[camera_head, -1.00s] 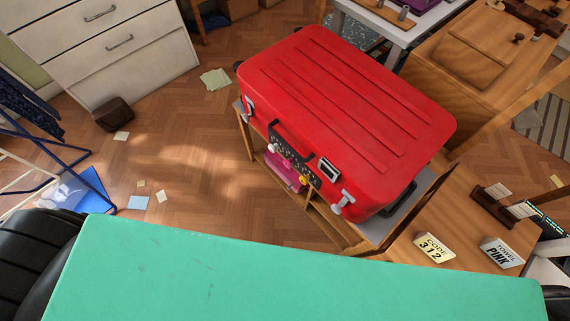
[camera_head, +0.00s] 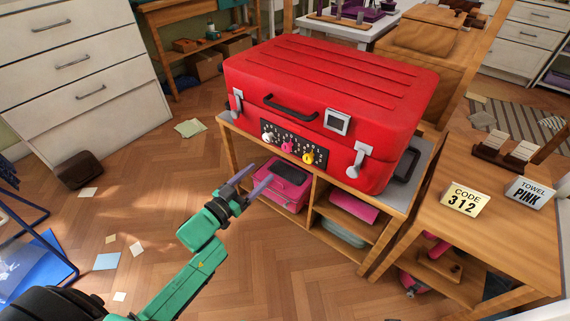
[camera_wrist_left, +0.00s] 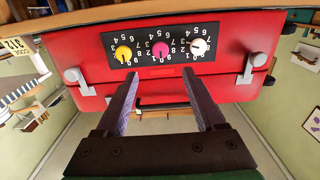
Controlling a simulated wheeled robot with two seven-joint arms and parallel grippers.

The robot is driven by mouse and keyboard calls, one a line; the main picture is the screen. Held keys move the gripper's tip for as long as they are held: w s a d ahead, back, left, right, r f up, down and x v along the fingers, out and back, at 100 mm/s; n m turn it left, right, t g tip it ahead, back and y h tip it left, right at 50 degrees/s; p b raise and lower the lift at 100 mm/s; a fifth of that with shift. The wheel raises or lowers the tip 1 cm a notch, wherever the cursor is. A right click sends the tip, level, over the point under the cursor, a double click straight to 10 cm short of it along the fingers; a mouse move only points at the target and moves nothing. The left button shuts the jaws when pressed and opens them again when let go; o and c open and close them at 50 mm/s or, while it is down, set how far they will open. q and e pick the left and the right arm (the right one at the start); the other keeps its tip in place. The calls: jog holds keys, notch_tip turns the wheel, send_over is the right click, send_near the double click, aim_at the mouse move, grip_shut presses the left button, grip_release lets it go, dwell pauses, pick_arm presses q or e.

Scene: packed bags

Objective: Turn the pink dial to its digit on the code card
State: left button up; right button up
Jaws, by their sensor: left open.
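The red suitcase (camera_head: 330,95) lies on a wooden shelf stand. Its front has a black dial panel with a white dial (camera_head: 268,138), the pink dial (camera_head: 287,147) and a yellow dial (camera_head: 308,157). In the left wrist view, upside down, the pink dial (camera_wrist_left: 159,51) sits between the white and yellow ones, ringed by digits. The code card (camera_head: 464,200) reads "CODE 312". My left gripper (camera_head: 252,183) is open and empty, below and in front of the panel, apart from it. In the wrist view its fingers (camera_wrist_left: 160,98) point toward the panel. My right gripper is not seen.
A pink case (camera_head: 283,192) lies on the shelf under the suitcase. Papers lie on the floor; the floor in front is otherwise mostly clear.

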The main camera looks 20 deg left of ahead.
aim_at(285, 149)
pick_arm(q)
jog(key=b+x, duration=0.2)
jog(key=x, duration=0.9)
jog(key=shift+w, duration=0.35)
grip_shut()
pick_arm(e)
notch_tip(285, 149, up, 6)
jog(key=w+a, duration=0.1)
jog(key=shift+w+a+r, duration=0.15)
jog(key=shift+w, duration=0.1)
